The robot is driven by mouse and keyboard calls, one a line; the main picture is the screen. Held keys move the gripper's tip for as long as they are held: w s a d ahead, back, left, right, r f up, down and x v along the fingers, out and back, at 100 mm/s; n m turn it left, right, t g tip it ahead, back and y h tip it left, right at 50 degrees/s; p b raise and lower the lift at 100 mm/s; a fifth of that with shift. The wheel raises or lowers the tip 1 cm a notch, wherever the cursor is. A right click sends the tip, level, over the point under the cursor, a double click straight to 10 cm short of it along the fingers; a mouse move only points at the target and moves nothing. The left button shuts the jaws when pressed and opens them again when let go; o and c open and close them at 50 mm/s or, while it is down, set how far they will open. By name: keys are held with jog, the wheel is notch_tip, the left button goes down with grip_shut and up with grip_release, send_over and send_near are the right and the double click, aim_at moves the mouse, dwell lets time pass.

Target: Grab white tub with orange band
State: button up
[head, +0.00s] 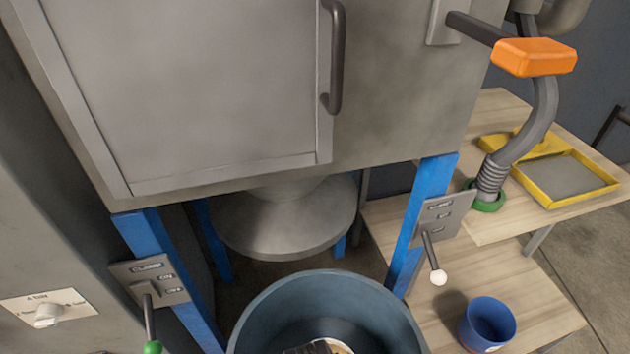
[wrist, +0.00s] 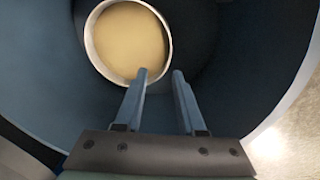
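In the wrist view a round tub (wrist: 91,50) with a white rim and a tan inside or contents lies within a large blue-grey bin. No orange band shows from this angle, so I cannot confirm that it is the named tub. In the head view a small part of it (head: 343,348) shows at the bottom edge, inside the bin (head: 252,312). My gripper (wrist: 160,73) is open, with nothing between its fingers. The left fingertip overlaps the tub's lower right rim in the picture; I cannot tell whether they touch.
The bin wall (wrist: 40,75) surrounds the tub and my gripper. A grey metal cabinet (head: 190,90) on blue legs stands above and behind the bin. At right, a blue cup (head: 487,322) stands on a wooden shelf (head: 545,318). A lever (head: 433,258) juts out near the bin.

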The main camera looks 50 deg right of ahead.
jog(key=f, duration=0.2)
jog(key=f+b, duration=0.1)
jog(key=f, duration=0.2)
jog(key=s+f+b, duration=0.1)
jog(key=f, duration=0.2)
jog(key=shift+f, duration=0.25)
jog(key=shift+w+f+b, duration=0.15)
jog(key=shift+f+b, duration=1.2)
jog(key=shift+f, duration=1.4)
grip_shut()
jog(key=shift+r, duration=0.1)
